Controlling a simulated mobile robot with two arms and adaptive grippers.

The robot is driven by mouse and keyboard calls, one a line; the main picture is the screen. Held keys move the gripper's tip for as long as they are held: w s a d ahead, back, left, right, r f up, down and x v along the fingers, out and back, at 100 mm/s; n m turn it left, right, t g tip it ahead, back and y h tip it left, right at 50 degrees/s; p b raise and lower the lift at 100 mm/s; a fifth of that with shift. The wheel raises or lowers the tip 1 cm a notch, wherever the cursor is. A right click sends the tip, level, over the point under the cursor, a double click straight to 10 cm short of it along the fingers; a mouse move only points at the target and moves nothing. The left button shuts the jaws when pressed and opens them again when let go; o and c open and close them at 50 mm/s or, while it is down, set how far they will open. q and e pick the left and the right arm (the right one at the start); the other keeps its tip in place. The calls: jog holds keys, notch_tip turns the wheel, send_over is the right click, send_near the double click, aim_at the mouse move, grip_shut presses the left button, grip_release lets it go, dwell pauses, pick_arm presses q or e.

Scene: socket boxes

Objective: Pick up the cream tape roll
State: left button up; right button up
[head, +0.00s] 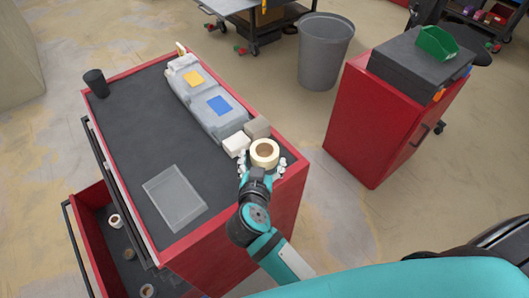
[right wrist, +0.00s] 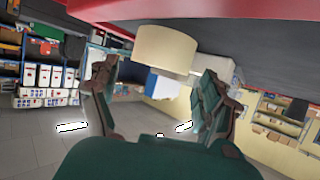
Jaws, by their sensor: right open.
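The cream tape roll (head: 264,150) sits near the front right corner of the red cabinet's dark top, its hole facing up. In the right wrist view, which looks upside down, the tape roll (right wrist: 165,50) lies just ahead of and between the fingertips. My right gripper (head: 261,167) is open, with one finger on either side of the roll's near part. The right wrist view shows both fingers (right wrist: 160,75) spread wide, with gaps to the roll and nothing held. My left gripper is not in view.
A white box (head: 236,144) and a grey-beige box (head: 257,127) stand close behind the roll. Grey cases (head: 208,103) lie farther back. A clear tray (head: 175,198) lies at left on the cabinet top (head: 135,130), whose middle is bare. An open drawer (head: 92,230) holds other rolls.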

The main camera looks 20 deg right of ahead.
aim_at(264, 153)
jog(key=x, duration=0.4)
jog(key=shift+w+d, duration=0.1)
jog(key=shift+w, duration=0.3)
jog(key=shift+s, duration=0.1)
jog(key=c, duration=0.9)
